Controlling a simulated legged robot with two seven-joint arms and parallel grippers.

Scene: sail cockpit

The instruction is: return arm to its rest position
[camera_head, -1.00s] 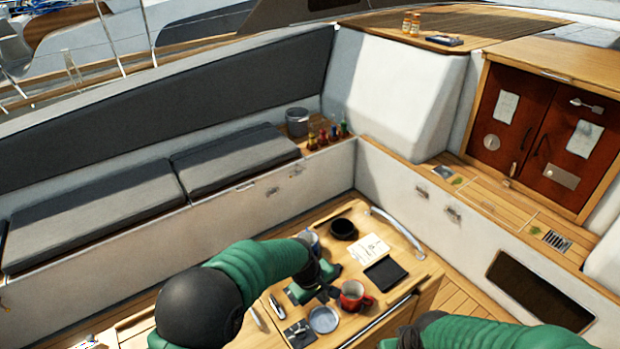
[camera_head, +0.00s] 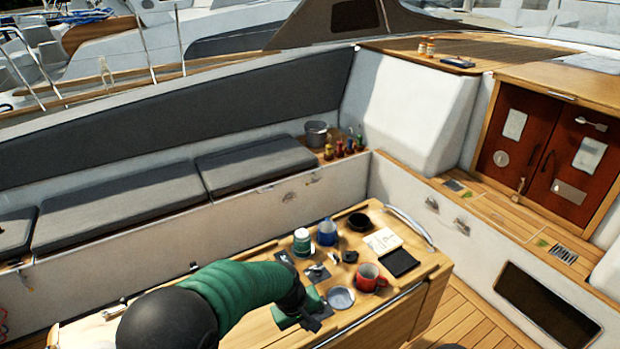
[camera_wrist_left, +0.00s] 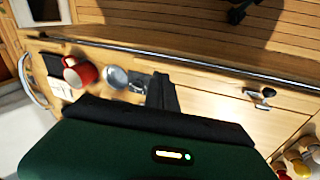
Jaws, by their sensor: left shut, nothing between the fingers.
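My left arm, with its green sleeve, reaches in from the bottom left over the cockpit table (camera_head: 412,295) in the head view. My left gripper (camera_head: 318,310) is shut and empty, by the table's near side, left of a grey-blue dish (camera_head: 341,298). In the left wrist view the dark fingers of my left gripper (camera_wrist_left: 162,92) are together, with bare table to their right. A red mug (camera_head: 369,278) stands beyond the dish; it also shows in the left wrist view (camera_wrist_left: 80,72). My right gripper is not in view.
On the table are a green jar (camera_head: 302,242), a blue cup (camera_head: 327,232), a black bowl (camera_head: 359,221), a white notepad (camera_head: 383,241) and a black pad (camera_head: 400,262). A metal rail (camera_wrist_left: 160,58) runs along the table edge. Cushioned benches (camera_head: 120,205) line the left.

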